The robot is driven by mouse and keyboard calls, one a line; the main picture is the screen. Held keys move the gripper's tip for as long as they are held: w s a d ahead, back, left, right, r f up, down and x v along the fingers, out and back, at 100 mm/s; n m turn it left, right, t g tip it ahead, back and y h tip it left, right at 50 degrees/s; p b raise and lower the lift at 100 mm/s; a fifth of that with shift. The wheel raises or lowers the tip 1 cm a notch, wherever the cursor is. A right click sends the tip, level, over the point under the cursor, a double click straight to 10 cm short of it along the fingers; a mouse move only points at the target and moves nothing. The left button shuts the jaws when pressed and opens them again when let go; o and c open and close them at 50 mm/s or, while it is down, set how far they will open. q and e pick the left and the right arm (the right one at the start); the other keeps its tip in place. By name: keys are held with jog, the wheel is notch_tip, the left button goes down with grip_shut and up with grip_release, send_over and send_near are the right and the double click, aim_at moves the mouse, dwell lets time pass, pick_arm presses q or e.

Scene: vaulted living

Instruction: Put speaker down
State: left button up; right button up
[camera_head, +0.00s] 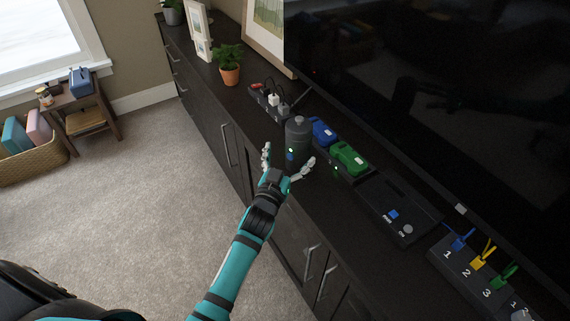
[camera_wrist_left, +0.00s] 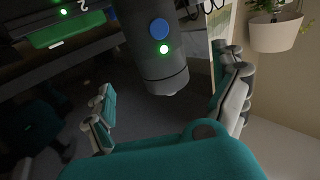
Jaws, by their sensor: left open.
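The speaker (camera_head: 298,139) is a dark grey cylinder with a blue button and a green light. It stands upright on the dark cabinet top (camera_head: 253,115). In the left wrist view the speaker (camera_wrist_left: 157,50) lies between the spread fingers. My left gripper (camera_head: 288,166) is open, with one finger to each side of the speaker's front. Whether a finger touches it I cannot tell. My right gripper is not in view.
A power strip (camera_head: 272,100) and a potted plant (camera_head: 230,70) are beyond the speaker. Blue (camera_head: 322,132) and green (camera_head: 349,158) devices sit close to its right. A black box (camera_head: 400,212) lies nearer. The large TV screen (camera_head: 430,80) stands behind.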

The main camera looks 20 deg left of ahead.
pick_arm(q)
jog(key=s, duration=0.3)
jog(key=shift+s, duration=0.35)
dwell(0.8)
dwell(1.2)
